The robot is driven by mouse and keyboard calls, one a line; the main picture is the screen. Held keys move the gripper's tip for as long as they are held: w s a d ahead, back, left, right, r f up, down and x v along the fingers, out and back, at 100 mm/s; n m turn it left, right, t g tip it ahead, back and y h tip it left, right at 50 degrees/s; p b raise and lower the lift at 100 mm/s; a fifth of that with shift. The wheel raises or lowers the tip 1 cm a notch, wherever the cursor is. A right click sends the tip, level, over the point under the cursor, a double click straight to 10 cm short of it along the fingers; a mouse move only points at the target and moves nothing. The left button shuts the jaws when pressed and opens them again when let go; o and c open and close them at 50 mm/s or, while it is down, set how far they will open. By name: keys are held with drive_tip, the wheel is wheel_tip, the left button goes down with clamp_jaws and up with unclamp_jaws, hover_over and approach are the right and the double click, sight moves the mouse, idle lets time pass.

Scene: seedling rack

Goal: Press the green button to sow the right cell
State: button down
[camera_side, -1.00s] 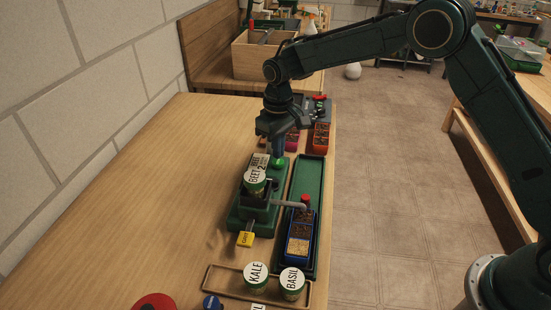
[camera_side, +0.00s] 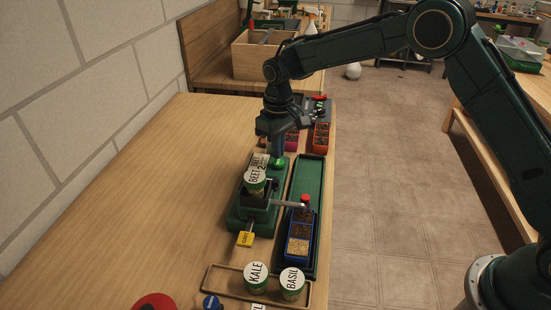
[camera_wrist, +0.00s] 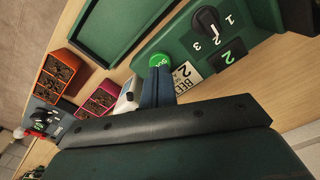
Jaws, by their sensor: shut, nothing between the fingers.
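The green button (camera_side: 279,163) is at the back end of the green sowing machine (camera_side: 240,217). The button also shows in the wrist view (camera_wrist: 160,60), with white lettering partly hidden. My gripper (camera_side: 277,154) is shut and empty, pointing down with its fingertips just above or at the button; contact is unclear. In the wrist view its blue fingers (camera_wrist: 158,75) overlap the button's lower edge. A jar labelled BEET (camera_side: 255,181) stands on the machine. A metal spout (camera_side: 288,204) reaches over the blue seedling tray (camera_side: 287,248), which has soil-filled cells; the near one looks paler.
The blue tray sits in a long green channel (camera_side: 308,175). KALE (camera_side: 256,277) and BASIL (camera_side: 292,283) jars stand in a wooden tray (camera_side: 226,284) at the front. Orange (camera_side: 321,137) and magenta (camera_side: 292,139) trays lie behind. The table's left side is clear.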

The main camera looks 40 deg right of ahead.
sight(278, 161)
drive_tip(key=shift+f, duration=1.05)
drive_tip(key=shift+r, duration=3.8)
